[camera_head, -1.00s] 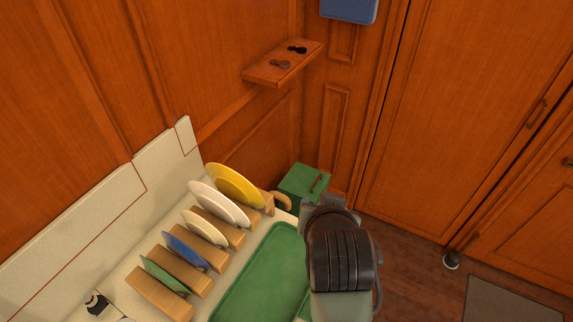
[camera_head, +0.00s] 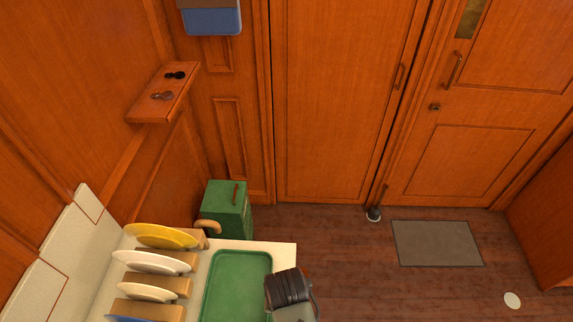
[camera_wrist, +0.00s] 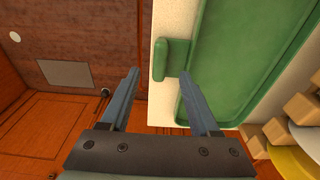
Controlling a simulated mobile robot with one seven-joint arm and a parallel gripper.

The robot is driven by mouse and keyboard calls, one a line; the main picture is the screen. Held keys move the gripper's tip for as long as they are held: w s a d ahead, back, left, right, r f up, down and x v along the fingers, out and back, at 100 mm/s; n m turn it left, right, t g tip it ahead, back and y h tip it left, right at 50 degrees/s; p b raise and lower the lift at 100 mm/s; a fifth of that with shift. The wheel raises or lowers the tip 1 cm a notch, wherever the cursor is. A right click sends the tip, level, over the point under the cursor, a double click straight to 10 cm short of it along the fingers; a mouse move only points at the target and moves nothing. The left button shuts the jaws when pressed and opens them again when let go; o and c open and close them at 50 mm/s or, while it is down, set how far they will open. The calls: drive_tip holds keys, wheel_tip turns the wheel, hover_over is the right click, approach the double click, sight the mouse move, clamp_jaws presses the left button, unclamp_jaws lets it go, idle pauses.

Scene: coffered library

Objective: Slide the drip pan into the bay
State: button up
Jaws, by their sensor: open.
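The drip pan appears to be the shallow green tray (camera_head: 237,285) lying flat on the pale counter, right of the plate rack. My gripper (camera_wrist: 159,76) is open and empty. Its fingertips appear on either side of the handle's near end in the picture; I cannot tell the height gap. In the head view my dark wrist covers the pan's lower right part, and my fingers are hidden. I cannot make out the bay in either view.
A wooden rack holds yellow and white plates (camera_head: 161,236) beside the pan. A green box (camera_head: 228,212) stands behind the counter (camera_head: 279,252). A wall shelf (camera_head: 163,93) hangs at the left. Open wooden floor with a grey mat (camera_head: 437,243) lies to the right.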

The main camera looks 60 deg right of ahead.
drive_tip(key=shift+w+d+f, duration=0.1)
drive_tip(key=shift+d+f, duration=0.05)
drive_tip(key=shift+f, duration=0.95)
drive_tip(key=shift+d+f, duration=0.15)
drive_tip(key=shift+f, duration=0.9)
clamp_jaws()
